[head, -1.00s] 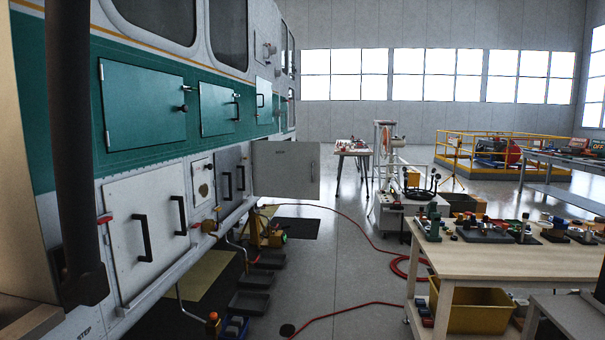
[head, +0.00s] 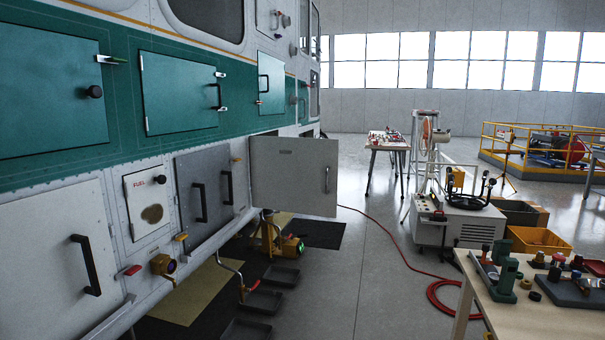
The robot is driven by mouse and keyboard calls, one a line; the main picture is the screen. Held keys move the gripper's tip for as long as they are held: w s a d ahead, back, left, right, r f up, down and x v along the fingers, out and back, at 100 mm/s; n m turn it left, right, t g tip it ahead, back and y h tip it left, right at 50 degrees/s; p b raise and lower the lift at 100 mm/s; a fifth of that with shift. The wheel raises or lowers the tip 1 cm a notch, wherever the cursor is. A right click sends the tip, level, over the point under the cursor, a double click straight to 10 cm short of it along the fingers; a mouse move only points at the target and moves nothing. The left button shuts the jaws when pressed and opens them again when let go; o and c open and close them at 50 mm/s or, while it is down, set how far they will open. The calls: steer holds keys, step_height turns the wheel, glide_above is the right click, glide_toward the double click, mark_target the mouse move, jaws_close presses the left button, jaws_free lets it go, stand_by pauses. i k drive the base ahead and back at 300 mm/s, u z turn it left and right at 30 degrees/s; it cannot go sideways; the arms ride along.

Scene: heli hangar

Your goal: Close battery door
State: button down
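A light grey door (head: 293,176) stands swung open from the lower side of the helicopter (head: 60,190), sticking out into the aisle. It has a small dark handle near its right, free edge and a small label near its top left. I take it to be the battery door, but its label is too small to read. The compartment behind it is hidden by the door. My gripper is not in the head view, so its state does not show.
A wooden workbench (head: 545,318) with tools stands at the right front. A white cart (head: 458,222) and a table (head: 390,142) stand farther back. A red hose (head: 437,296) lies on the floor. Trays (head: 262,302) and a yellow jack (head: 275,240) sit below the helicopter.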

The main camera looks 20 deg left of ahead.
mark_target(297, 175)
steer(key=i, duration=1.4)
steer(key=u, duration=1.45)
steer(key=i, duration=0.9)
steer(key=z, duration=0.15)
